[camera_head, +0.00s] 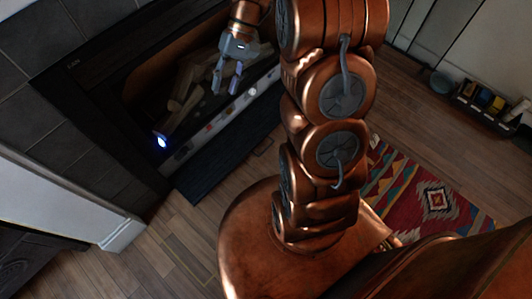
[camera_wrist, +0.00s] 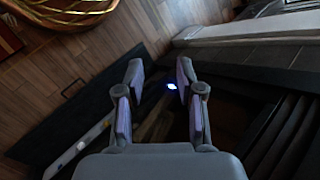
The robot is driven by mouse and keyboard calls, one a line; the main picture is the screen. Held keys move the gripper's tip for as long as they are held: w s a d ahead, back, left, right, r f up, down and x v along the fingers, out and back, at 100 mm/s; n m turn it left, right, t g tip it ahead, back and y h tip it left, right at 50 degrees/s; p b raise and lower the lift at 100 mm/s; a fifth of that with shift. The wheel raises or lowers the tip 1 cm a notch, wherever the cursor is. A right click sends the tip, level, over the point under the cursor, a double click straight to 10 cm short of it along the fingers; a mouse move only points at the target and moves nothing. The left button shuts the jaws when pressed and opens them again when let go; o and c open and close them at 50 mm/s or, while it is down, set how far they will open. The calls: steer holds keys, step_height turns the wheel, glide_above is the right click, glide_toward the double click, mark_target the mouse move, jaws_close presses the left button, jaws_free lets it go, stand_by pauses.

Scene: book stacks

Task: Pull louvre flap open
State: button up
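My gripper (camera_head: 228,82) is open and empty in front of the fireplace opening, above the pale control strip (camera_head: 222,118). In the wrist view its two fingers (camera_wrist: 160,76) stand apart with nothing between them in contact. A dark flat panel (camera_head: 232,150) runs along below the strip, in front of the fireplace. I take it for the flap; louvre slats are too dark to make out. It also shows in the wrist view (camera_wrist: 50,136), with a thin handle-like loop (camera_wrist: 73,88) at its outer edge. My gripper is apart from it. How far it is open I cannot tell.
Logs (camera_head: 183,88) lie inside the dark fireplace (camera_head: 110,88). A small blue-white light (camera_head: 161,142) glows near the strip's left end. A patterned rug (camera_head: 430,195) and a box of items (camera_head: 484,105) lie to the right. Wooden floor (camera_head: 170,235) in front is clear.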

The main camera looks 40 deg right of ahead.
steer(key=w+d+f+m+t+y+b, duration=0.1)
steer(key=w+d+f+y+b, duration=0.15)
steer(key=f, duration=0.65)
steer(key=w+d+f+m+t+y+b, duration=0.1)
steer(key=w+d+f+b, duration=0.3)
steer(key=f, duration=0.4)
steer(key=m+t+y+b, duration=0.3)
steer(key=m+t+b, duration=0.35)
steer(key=b, duration=1.25)
glide_toward(266, 149)
steer(key=shift+a+f+n+t, duration=0.35)
steer(key=shift+a+n+t, duration=0.15)
steer(key=shift+a, duration=0.05)
steer(key=shift+a+f+n+t, duration=0.35)
steer(key=shift+a+n+t, duration=0.1)
steer(key=shift+a, duration=0.15)
steer(key=shift+a+f+h, duration=0.1)
steer(key=shift+f+h, duration=0.05)
steer(key=shift+h, duration=0.1)
steer(key=x, duration=0.7)
steer(key=shift+w+a, duration=0.15)
jaws_close()
